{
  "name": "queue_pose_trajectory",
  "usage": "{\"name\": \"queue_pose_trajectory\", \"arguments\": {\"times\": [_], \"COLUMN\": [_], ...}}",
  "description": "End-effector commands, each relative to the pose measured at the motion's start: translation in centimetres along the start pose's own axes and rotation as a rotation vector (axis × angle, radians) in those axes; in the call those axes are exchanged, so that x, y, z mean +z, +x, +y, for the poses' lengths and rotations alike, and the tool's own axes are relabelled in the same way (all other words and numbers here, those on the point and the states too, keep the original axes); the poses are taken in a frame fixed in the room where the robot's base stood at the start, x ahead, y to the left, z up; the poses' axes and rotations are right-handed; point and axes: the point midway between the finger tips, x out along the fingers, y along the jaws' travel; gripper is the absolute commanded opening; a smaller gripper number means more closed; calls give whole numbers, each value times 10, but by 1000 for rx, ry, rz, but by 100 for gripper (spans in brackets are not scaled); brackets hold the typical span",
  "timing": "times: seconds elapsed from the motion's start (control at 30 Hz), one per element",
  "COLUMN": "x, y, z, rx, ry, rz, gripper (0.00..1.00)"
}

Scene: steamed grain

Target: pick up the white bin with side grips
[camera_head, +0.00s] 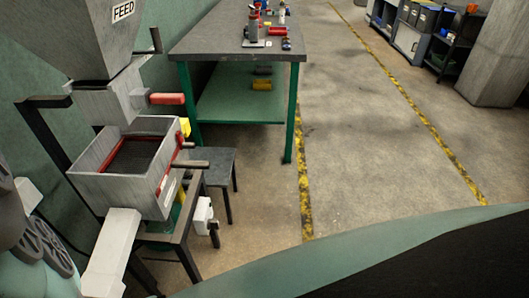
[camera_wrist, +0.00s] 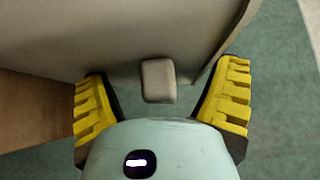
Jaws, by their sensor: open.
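The white bin (camera_head: 97,186), a pale open-topped box with dark content and a red inner edge, sits under the FEED hopper at the left in the head view. In the wrist view, a pale wall (camera_wrist: 120,45) fills the top, and a small blocky grip (camera_wrist: 158,80) stands out from it. My gripper (camera_wrist: 163,105) has its two yellow fingers spread wide, one on each side of the grip in the picture. Neither finger touches the grip, and nothing is held. In the head view a small yellow patch shows at the bin's far right corner; I cannot tell if it is a finger.
The hopper (camera_head: 75,30) rises directly above the bin. A red handle (camera_head: 167,98) and a grey rod (camera_head: 190,164) stick out close to it. A small stool (camera_head: 222,160) and a green-legged workbench (camera_head: 190,48) stand beyond. The floor (camera_head: 350,150) to the right is clear.

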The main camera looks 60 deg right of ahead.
Motion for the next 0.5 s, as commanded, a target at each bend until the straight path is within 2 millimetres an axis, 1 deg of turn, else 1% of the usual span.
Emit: {"name": "queue_pose_trajectory", "arguments": {"times": [0.03, 0.07, 0.5], "x": [0, 0, 0], "y": [0, 0, -1], "z": [0, 0, 2], "rx": [-1, -1, 6], "ry": [0, 0, 1], "rz": [-1, -1, 1], "gripper": [79, 76, 31]}}
